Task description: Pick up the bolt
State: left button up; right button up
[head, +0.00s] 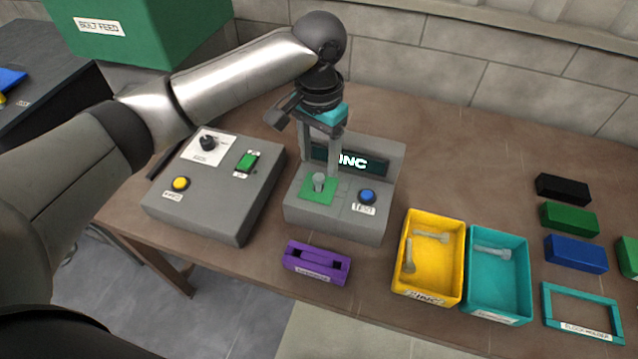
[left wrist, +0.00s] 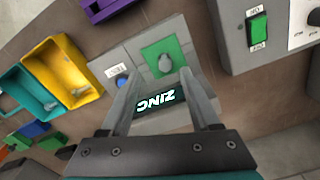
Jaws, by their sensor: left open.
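A grey bolt (head: 319,182) stands upright on the green pad (head: 310,193) of a grey tester (head: 300,213). The tester's display (head: 368,163) reads ZINC in the left wrist view and is partly covered in the head view. My left gripper (head: 321,164) is open and empty, pointing down just above the bolt. In the left wrist view the bolt (left wrist: 165,64) shows just beyond and between the two fingertips (left wrist: 160,80). The fingers look apart from it. My right gripper is not in view.
A yellow bin (head: 404,283) and a teal bin (head: 472,303), both holding bolts, stand right of the tester. A purple holder (head: 318,270) lies in front. A grey switch box (head: 200,215) stands left. Coloured blocks (head: 575,253) and a teal frame (head: 549,318) lie at right.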

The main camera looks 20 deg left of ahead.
aim_at(319, 177)
pick_arm(q)
jog(key=shift+f, duration=0.9)
jog(key=shift+w+f, duration=0.1)
jog(key=shift+f, duration=0.75)
jog(key=f, duration=0.1)
jog(key=w+f+b, duration=0.1)
jog(key=f, duration=0.1)
jog(key=shift+a+f, duration=0.2)
jog(key=shift+f, duration=0.6)
grip_shut()
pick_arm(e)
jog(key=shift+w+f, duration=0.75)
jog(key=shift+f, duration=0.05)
